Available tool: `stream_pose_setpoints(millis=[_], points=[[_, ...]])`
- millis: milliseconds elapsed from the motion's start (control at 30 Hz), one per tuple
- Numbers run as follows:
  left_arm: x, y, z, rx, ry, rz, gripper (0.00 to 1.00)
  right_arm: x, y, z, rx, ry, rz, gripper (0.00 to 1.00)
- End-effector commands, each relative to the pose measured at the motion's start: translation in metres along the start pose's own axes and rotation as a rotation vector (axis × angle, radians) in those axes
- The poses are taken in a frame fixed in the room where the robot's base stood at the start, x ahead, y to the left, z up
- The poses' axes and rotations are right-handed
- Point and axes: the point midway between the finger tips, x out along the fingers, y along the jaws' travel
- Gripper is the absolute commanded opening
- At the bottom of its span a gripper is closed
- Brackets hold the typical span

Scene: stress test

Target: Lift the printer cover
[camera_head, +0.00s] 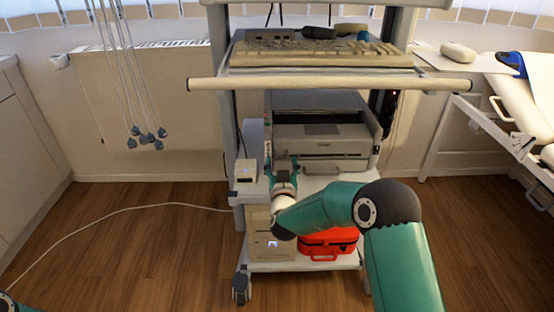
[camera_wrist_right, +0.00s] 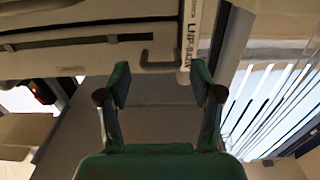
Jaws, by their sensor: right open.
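The printer (camera_head: 322,134) stands on the middle shelf of a wheeled cart. Its grey cover (camera_head: 315,101) on top looks shut. My right gripper (camera_head: 282,164) is at the left part of the printer's front, fingers pointing towards it. In the right wrist view the right gripper (camera_wrist_right: 159,88) is open, with nothing between its fingers. The printer's pale front (camera_wrist_right: 60,58) fills the upper left there, just beyond the fingertips. I cannot tell whether the fingers touch it. My left gripper does not show.
A keyboard shelf with a white front rail (camera_head: 330,84) hangs over the printer. A small white box (camera_head: 245,170) stands left of the gripper. A red case (camera_head: 328,242) lies on the lower shelf. A bed (camera_head: 525,100) is at right. Floor at left is clear except for a cable.

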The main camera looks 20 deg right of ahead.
Motion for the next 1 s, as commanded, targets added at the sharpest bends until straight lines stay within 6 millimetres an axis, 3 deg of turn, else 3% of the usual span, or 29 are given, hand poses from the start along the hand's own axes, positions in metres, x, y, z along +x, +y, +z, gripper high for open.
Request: stream_pose_setpoints(millis=[233, 633, 1000], points=[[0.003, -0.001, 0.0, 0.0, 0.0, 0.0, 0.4, 0.029, 0.0, 0.001, 0.001, 0.0, 0.001, 0.65], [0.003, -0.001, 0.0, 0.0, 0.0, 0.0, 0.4, 0.035, -0.001, 0.0, 0.0, -0.001, -0.001, 0.65], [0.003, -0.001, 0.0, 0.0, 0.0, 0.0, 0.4, 0.034, -0.001, 0.0, 0.001, 0.0, -0.001, 0.05]])
